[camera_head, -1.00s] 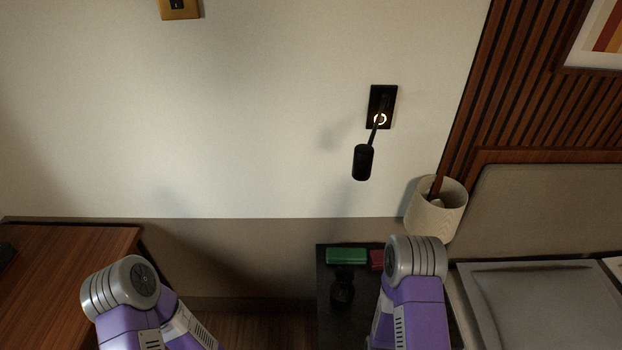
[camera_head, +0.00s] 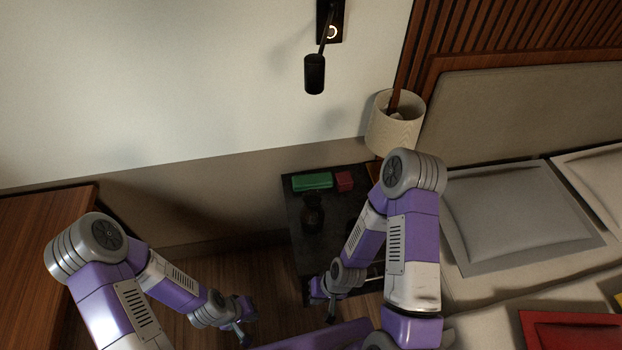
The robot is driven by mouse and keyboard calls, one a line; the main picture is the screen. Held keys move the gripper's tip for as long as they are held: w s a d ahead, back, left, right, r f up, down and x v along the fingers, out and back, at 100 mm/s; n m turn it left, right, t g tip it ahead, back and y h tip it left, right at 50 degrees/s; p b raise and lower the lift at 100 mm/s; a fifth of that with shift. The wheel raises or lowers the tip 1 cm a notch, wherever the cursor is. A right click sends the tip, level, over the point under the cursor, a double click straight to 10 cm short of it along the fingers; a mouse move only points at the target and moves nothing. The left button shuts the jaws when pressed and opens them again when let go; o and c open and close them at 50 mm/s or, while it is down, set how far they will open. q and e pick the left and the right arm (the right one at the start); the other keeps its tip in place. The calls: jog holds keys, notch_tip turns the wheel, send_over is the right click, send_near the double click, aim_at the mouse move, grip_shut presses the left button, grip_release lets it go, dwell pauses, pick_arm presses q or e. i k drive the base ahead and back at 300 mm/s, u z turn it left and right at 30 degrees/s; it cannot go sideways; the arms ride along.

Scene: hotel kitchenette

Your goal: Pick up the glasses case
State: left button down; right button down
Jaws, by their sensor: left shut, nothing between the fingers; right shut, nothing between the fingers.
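A long green box (camera_head: 312,182), by its shape likely the glasses case, lies at the back of the dark nightstand (camera_head: 295,225). A small red box (camera_head: 344,181) sits just to its right. My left gripper (camera_head: 243,335) is shut and empty, low over the floor and left of the nightstand. My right gripper (camera_head: 331,303) is shut and empty near the nightstand's front edge, well in front of the green box and apart from it. My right arm hides the right part of the nightstand.
A dark vase-like object (camera_head: 313,215) stands in front of the green box. A lamp with a pale shade (camera_head: 394,122) stands behind my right arm. The bed (camera_head: 480,287) is on the right, and a wooden desk (camera_head: 35,245) on the left. Floor shows between desk and nightstand.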

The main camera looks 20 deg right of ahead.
aim_at(317, 181)
jog(key=z, duration=2.95)
jog(key=k, duration=1.1)
jog(key=u, duration=2.05)
jog(key=i, duration=1)
jog(key=u, duration=0.1)
